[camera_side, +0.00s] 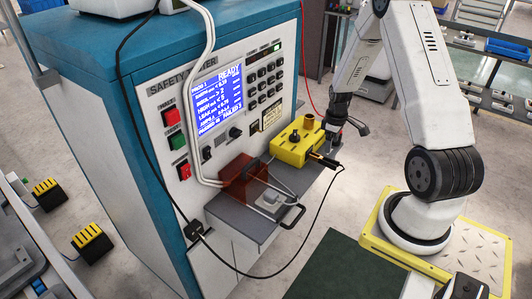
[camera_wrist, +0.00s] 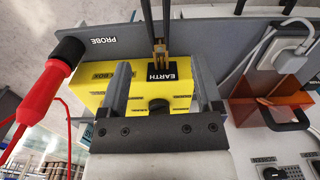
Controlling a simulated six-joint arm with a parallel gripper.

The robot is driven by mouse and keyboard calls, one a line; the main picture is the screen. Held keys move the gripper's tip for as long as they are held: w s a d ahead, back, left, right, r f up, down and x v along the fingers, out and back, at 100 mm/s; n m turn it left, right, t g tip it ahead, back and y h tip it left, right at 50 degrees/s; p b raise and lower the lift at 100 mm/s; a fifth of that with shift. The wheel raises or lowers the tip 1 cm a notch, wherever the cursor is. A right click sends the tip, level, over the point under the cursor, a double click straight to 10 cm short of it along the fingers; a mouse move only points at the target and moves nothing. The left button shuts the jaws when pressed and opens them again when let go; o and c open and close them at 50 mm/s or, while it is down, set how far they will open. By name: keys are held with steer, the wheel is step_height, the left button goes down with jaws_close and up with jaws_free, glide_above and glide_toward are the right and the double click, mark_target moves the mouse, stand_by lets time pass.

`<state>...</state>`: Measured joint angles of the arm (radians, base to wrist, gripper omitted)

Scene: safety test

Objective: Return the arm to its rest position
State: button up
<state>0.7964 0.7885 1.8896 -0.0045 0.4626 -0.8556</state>
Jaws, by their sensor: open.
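My gripper (camera_wrist: 160,66) is open in the wrist view, its two dark fingers spread apart in front of a yellow box (camera_wrist: 88,92). An "EARTH" label (camera_wrist: 162,70) and a brass clip show between the fingers, and nothing appears clamped. In the side view my gripper (camera_side: 338,137) is at the right end of the yellow box (camera_side: 290,148), close to it. I cannot tell whether it touches the box. My arm is bent, reaching down from the right.
The safety tester (camera_side: 215,100) with a lit screen stands left of my arm. A red probe (camera_wrist: 48,92) is beside the box. An orange cover (camera_side: 243,180) and a handle (camera_side: 292,217) are on the grey shelf. A black cable hangs in front.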

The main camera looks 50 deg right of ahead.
steer(key=w+a+r+t, duration=0.1)
steer(key=w+a+r, duration=0.1)
steer(key=a+r, duration=0.45)
steer(key=w+a+r, duration=0.2)
steer(key=a+r, duration=0.1)
steer(key=a, duration=0.7)
steer(key=s+a+r, duration=0.2)
steer(key=a, duration=0.5)
steer(key=s+a+r+t, duration=0.1)
steer(key=s+a+r, duration=0.1)
steer(key=a, duration=0.4)
steer(key=shift+s+a+r+m+t, duration=0.3)
steer(key=shift+s+a+m, duration=0.1)
steer(key=shift+s, duration=0.35)
